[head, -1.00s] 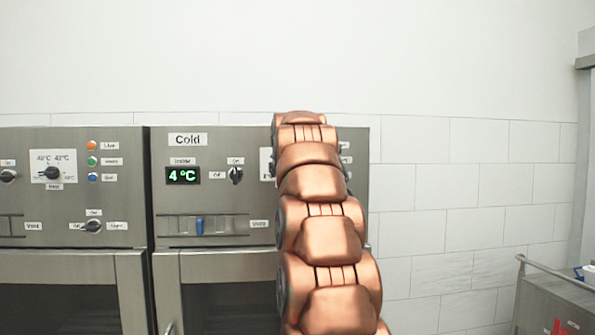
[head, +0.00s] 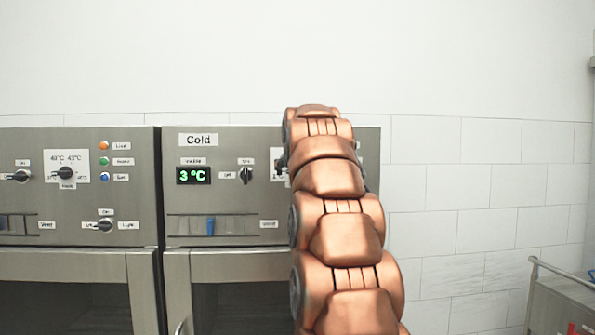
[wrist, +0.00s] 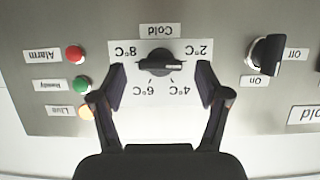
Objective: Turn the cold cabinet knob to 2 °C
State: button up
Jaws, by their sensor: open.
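The cold cabinet knob (wrist: 160,64) is black and sits on a white dial plate (wrist: 123,88), which appears upside down in the wrist view. Its pale mark points right, between the 2 °C and 4 °C labels. My gripper (wrist: 160,84) is open, with one dark finger on each side of the knob. Gaps show between the fingers and the knob. In the head view the green display (head: 193,175) of the cold cabinet (head: 235,140) reads 3 °C. My arm hides the knob and gripper there.
An On/Off switch (wrist: 267,55) is close to the right finger in the wrist view. Another cabinet (head: 80,215) stands left in the head view; a cart (head: 560,295) is at lower right.

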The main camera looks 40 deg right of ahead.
jog(key=v, duration=1)
dwell(0.3)
